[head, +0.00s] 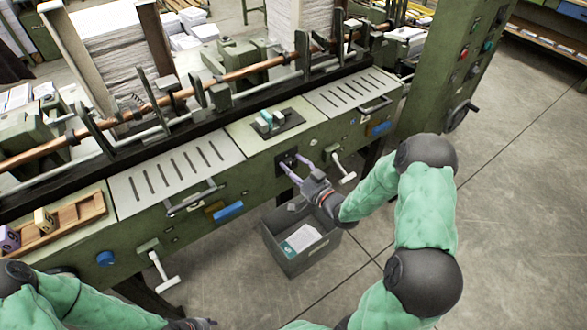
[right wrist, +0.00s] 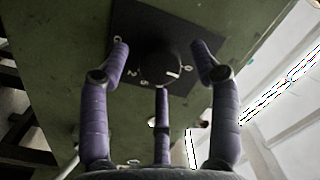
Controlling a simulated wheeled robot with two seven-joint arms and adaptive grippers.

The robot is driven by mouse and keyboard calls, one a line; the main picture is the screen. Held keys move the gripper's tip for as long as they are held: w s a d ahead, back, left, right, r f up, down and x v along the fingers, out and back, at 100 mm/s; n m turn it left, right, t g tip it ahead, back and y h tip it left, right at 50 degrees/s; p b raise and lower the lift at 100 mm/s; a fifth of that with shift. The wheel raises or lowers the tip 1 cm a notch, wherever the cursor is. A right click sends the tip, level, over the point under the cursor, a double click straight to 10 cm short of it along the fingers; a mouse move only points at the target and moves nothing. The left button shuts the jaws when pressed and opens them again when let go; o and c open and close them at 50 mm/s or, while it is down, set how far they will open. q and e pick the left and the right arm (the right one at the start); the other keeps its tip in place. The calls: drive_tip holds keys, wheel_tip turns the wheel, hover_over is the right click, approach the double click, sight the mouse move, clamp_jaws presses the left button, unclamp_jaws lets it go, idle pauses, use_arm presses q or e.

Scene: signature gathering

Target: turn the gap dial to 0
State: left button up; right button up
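The gap dial (right wrist: 158,66) is a round black knob on a dark square plate (right wrist: 185,35) with white marks around it. A white line on the knob points toward the right of the right wrist view, near a white figure; the exact reading is too small to tell. In the head view the dial plate (head: 287,159) sits on the green front panel. My right gripper (head: 292,168) is in front of it. Its purple fingers (right wrist: 163,60) are spread open around the knob, with no clear contact. My left gripper (head: 192,324) shows only partly at the bottom edge.
A grey bin (head: 270,254) with papers stands on the floor below the dial. White T-handles (head: 343,167) and (head: 161,272) stick out from the panel on both sides. A wooden tray (head: 72,222) with small blocks lies at the left. Floor to the right is clear.

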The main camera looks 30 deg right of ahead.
drive_tip(key=c, duration=1.1)
drive_tip(key=shift+n, duration=0.4)
drive_tip(key=o, duration=1.2)
drive_tip(key=shift+c, duration=0.2)
drive_tip(key=s+d, duration=0.2)
drive_tip(key=s, duration=1)
drive_tip(key=shift+w, duration=0.1)
